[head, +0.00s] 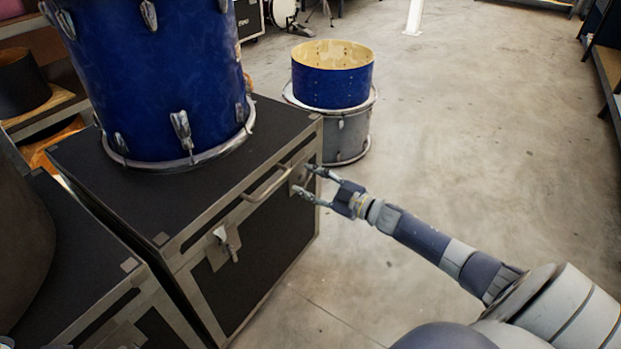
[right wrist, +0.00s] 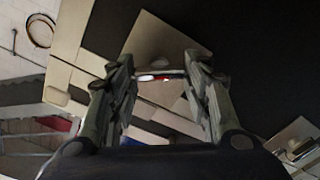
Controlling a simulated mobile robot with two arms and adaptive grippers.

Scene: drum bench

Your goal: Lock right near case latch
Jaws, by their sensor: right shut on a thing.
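The black case (head: 276,233) with metal edges stands at the left in the head view. Its right near latch sits on a metal plate (head: 299,174) at the right end of the near face. My right gripper (head: 304,180) is at this plate, its two fingers pointing at the case face. In the right wrist view, the latch plate (right wrist: 158,38) shows ahead of my right gripper (right wrist: 160,72), and the fingers are shut on the latch, a small part between the tips. Whether the latch is locked cannot be told. My left gripper is not in view.
A large blue drum (head: 160,75) stands on the case. Another latch (head: 227,243) and a handle (head: 268,184) are on the same face. A small blue drum (head: 333,82) sits on a grey drum (head: 345,135) behind. The floor at right is clear.

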